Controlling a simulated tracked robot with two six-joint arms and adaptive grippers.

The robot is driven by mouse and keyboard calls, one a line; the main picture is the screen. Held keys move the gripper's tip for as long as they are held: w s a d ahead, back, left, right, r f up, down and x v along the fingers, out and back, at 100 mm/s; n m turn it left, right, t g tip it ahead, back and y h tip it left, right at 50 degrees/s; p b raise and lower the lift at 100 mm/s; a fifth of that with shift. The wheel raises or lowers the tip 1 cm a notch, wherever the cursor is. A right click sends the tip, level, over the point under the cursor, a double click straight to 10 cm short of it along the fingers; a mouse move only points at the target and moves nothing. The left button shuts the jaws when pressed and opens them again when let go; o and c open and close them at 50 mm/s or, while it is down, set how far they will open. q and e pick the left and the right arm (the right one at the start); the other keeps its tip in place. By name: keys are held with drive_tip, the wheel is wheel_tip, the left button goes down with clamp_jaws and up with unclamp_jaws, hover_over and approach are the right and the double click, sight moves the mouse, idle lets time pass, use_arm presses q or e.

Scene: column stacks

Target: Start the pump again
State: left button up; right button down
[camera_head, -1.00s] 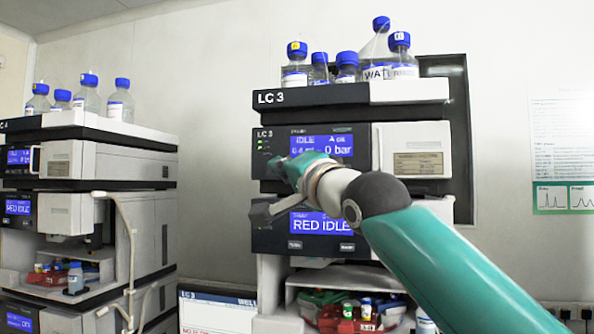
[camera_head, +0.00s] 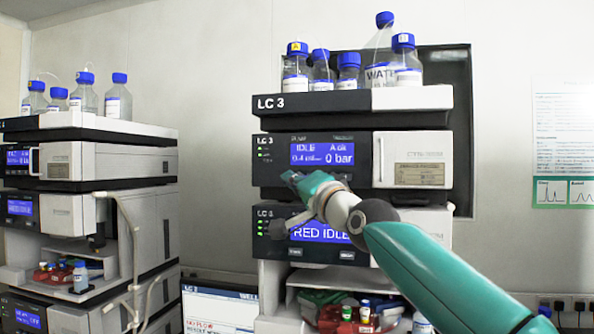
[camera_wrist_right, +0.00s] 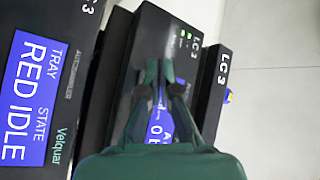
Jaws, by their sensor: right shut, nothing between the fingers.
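The LC 3 pump module (camera_head: 380,139) is in the upper middle of the head view. Its blue display (camera_head: 322,154) reads IDLE and 0 bar, with small green lights to its left. My right gripper (camera_head: 288,177) is shut and empty, at the lower left of the pump's front panel. Its fingers also show in the wrist view (camera_wrist_right: 160,75), over the dark panel and partly hiding the display (camera_wrist_right: 160,122). The pump's lower keys are mostly hidden by the gripper. Whether the fingertips touch the panel I cannot tell. My left gripper is not in view.
Below the pump is the autosampler, its display (camera_head: 322,231) reading RED IDLE; my arm crosses it. Bottles with blue caps (camera_head: 347,72) stand on top. Another instrument stack (camera_head: 100,157) stands at left. A monitor (camera_head: 218,308) sits low between them.

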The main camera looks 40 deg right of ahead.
drive_tip(key=shift+w+d, duration=0.4)
drive_tip(key=shift+d, duration=0.15)
drive_tip(key=shift+d+r, duration=0.1)
idle(1.2)
drive_tip(key=shift+w+d, duration=0.2)
drive_tip(key=shift+w, duration=0.05)
drive_tip(key=shift+w+d, duration=0.2)
drive_tip(key=shift+d, duration=0.1)
idle(0.8)
drive_tip(key=shift+s+a+p, duration=0.3)
drive_tip(key=shift+s+a, duration=0.25)
drive_tip(key=shift+a, duration=0.1)
idle(0.3)
drive_tip(key=s+a+p, duration=0.3)
drive_tip(key=p, duration=0.3)
drive_tip(key=shift+s+a, duration=0.1)
drive_tip(key=shift+a, duration=0.25)
